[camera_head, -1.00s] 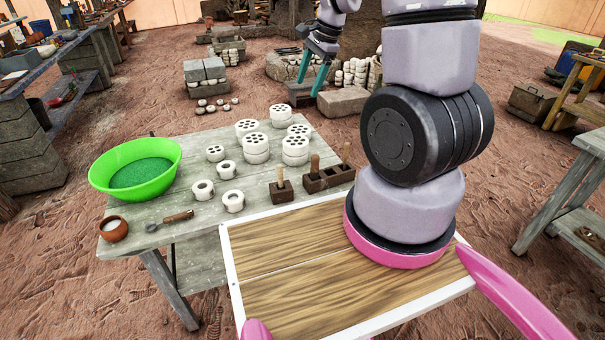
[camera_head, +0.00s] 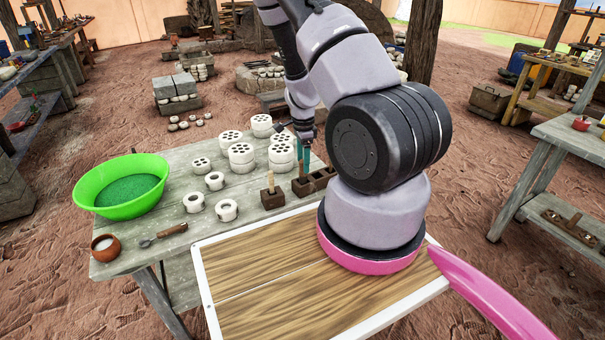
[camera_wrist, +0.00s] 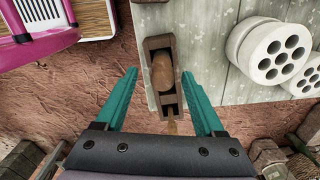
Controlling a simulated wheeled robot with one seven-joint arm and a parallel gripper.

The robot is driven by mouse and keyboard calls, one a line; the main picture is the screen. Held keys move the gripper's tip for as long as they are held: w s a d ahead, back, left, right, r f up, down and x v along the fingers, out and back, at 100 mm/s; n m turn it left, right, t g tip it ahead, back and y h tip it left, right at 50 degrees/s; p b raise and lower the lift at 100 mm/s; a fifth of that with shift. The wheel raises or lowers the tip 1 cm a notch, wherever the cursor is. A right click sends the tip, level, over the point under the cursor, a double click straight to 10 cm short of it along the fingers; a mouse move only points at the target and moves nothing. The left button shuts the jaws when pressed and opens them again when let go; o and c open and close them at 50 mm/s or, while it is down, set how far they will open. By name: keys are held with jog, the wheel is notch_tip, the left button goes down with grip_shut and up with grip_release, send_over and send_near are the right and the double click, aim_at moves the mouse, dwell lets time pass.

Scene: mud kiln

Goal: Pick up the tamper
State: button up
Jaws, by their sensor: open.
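A wooden handle (camera_wrist: 163,76), which looks like the tamper's, stands in a dark wooden box with compartments (camera_wrist: 157,42), seen from above in the wrist view.
White clay pieces with holes (camera_head: 241,153) stand close behind the box. A green bowl (camera_head: 92,183), a small brown pot (camera_head: 105,254) and a trowel (camera_head: 170,231) are at the left on the grey table (camera_head: 175,262). The table's right edge is near my gripper.

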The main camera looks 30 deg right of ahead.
aim_at(303, 176)
jog(key=shift+w+f, duration=0.2)
jog(key=shift+f, duration=2.5)
grip_shut()
